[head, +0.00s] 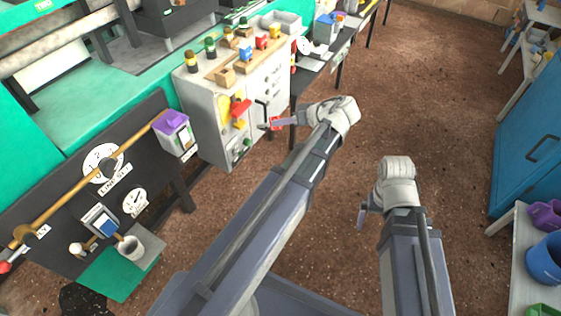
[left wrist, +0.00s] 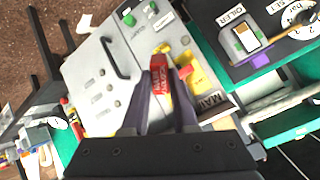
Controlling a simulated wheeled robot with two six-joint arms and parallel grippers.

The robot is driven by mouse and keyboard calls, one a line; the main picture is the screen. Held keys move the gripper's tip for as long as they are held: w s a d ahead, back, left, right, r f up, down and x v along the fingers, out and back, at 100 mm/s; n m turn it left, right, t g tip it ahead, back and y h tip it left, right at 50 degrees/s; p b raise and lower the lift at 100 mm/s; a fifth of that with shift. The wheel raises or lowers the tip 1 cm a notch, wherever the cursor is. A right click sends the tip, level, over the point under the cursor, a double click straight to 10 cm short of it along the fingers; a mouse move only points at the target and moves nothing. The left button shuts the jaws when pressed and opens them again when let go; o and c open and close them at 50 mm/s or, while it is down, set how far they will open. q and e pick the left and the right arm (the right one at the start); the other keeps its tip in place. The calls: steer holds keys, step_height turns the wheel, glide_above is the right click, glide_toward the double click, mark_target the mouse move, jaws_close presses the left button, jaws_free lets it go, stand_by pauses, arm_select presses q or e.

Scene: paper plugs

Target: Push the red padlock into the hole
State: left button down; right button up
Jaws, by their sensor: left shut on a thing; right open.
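The red padlock (left wrist: 160,82), with pale lettering on its face, sits between the fingertips of my left gripper (left wrist: 162,105). In the head view the padlock (head: 277,122) shows as a small red patch at the left gripper (head: 272,123), which is shut on it in front of the pale cabinet (head: 208,115). In the wrist view the cabinet's front (left wrist: 100,85) lies just beyond the padlock. I cannot make out the hole for certain. My right gripper (head: 362,215) is open and empty, low over the brown floor.
A black handle (head: 262,110) and red and yellow parts (head: 240,108) stick out of the cabinet near my left gripper. Wooden blocks and small figures stand on its top. A dark gauge board (head: 75,200) stands left, a blue cabinet (head: 530,140) right. The floor between is clear.

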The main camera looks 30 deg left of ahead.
arm_select(q)
step_height(320, 180, down, 12)
steer(key=a+y+b, duration=0.1)
steer(key=y+b, duration=0.6)
steer(key=b, duration=1.5)
steer(key=shift+w, duration=0.45)
steer(key=shift+w+a, duration=0.2)
steer(key=shift+a, duration=2.7)
steer(key=shift+w+a, duration=0.15)
steer(key=shift+a, duration=1.9)
steer(key=c, duration=0.6)
jaws_free()
steer(key=shift+s+d, duration=0.15)
steer(key=shift+d, duration=1.8)
steer(key=shift+s+d, duration=0.15)
steer(key=shift+d, duration=1.75)
